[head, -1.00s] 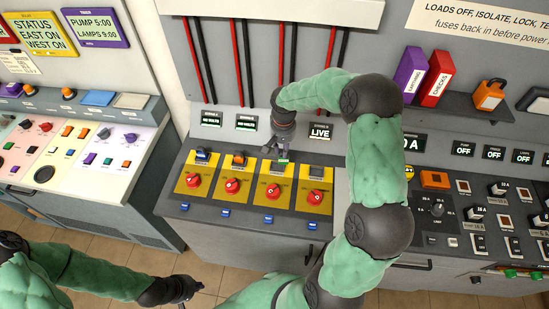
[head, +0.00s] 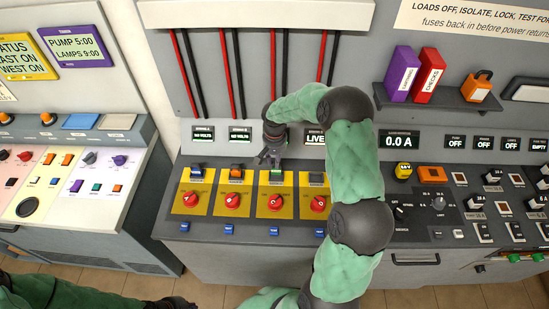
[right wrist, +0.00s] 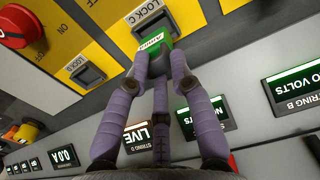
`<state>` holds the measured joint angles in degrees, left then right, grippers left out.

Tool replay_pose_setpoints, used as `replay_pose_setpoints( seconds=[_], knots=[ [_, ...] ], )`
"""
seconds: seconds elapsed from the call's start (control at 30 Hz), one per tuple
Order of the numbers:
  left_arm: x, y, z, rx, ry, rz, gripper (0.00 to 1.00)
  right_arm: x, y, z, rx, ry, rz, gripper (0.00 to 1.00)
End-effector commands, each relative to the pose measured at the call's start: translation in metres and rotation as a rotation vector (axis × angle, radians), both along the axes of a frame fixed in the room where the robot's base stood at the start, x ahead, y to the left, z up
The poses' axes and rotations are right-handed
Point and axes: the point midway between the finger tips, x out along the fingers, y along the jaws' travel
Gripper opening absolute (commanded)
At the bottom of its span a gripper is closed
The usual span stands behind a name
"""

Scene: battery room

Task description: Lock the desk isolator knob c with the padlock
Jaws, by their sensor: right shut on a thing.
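Isolator knob c (head: 270,202) is the red knob on the third yellow panel from the left. Above it is the grey LOCK C slot (right wrist: 148,14), seen in the right wrist view. My right gripper (head: 272,160) is shut on a small green block with a white label, apparently the padlock (right wrist: 154,42); it also shows in the head view (head: 277,175). The green block is right at the slot; I cannot tell whether it is seated. My left gripper (head: 180,303) is low in the head view, partly cut off, its fingers unclear.
Panels to the left carry a blue block (head: 199,172) and an orange block (head: 236,173). Knob d (head: 318,202) is on the right. An orange padlock-shaped thing (head: 478,90) stands on the shelf, beside purple and red binders (head: 428,78). My right arm crosses the desk.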

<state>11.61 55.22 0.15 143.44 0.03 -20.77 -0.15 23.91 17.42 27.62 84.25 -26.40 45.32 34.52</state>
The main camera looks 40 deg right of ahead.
Motion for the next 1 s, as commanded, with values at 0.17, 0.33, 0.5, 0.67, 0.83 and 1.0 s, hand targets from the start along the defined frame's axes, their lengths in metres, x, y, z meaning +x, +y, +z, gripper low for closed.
replay_pose_setpoints(
  seconds=[0.17,0.33,0.5,0.67,0.83,1.0],
  knots=[
    [0.0002,0.0,-0.0084,0.0,0.0,0.0,0.0,0.0003,0.0,-0.0137,-0.001,-0.001,0.0,0.0],
    [0.0003,0.0001,-0.0088,0.0,0.0,0.0,0.0,0.0004,-0.0001,-0.0153,-0.001,-0.001,0.0,0.0],
    [0.0003,0.0001,-0.0084,0.0,-0.001,0.0,0.0,0.0004,-0.0001,-0.0148,-0.001,-0.001,0.0,0.0],
    [0.0002,0.0001,-0.0085,0.0,-0.001,0.0,0.0,0.0003,0.0,-0.0148,-0.001,-0.001,0.0,0.0],
    [0.0002,0.0,-0.0089,0.0,0.0,0.0,0.0,0.0003,0.0,-0.0149,-0.001,-0.001,0.0,0.0],
    [0.0002,0.0001,-0.011,0.0,0.0,0.0,0.0,0.0,0.0001,-0.0152,0.0,-0.001,0.0,0.0]
  ],
)
